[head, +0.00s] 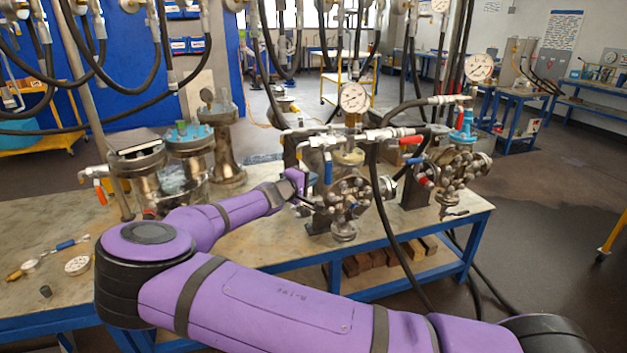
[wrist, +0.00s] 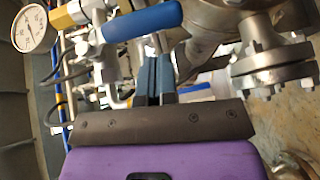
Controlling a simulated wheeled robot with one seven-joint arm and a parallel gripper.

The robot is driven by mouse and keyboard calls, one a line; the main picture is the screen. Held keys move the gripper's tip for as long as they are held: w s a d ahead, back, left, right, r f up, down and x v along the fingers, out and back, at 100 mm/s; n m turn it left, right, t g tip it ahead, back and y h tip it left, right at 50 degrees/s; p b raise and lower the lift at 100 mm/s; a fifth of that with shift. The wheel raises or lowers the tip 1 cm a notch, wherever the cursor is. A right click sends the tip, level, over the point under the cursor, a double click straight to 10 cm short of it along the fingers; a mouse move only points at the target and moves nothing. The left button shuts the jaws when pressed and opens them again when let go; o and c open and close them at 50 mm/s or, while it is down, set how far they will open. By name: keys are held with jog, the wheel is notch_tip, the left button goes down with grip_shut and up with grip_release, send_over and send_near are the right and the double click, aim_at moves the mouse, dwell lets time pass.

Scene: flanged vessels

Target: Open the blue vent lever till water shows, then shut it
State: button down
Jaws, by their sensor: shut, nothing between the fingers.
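The blue vent lever (head: 328,168) hangs down from the pipework on the middle flanged vessel (head: 350,193). In the wrist view the blue lever (wrist: 150,22) lies across the picture just beyond my fingertips, with a visible gap between. My gripper (head: 301,196) is beside the vessel, left of the lever and a little below it. In the wrist view my gripper (wrist: 155,72) is shut with nothing held. I see no water at the vent outlet, which I cannot make out clearly.
A pressure gauge (head: 354,97) stands above the vessel. A red lever (head: 410,140) sits right of it, and black hoses cross in front. A bolted flange (wrist: 272,75) is close on the right in the wrist view. The left bench top (head: 40,220) has loose small items.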

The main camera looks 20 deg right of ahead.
jog(key=w+f+v, duration=0.1)
jog(key=v, duration=1)
jog(key=shift+a, duration=0.4)
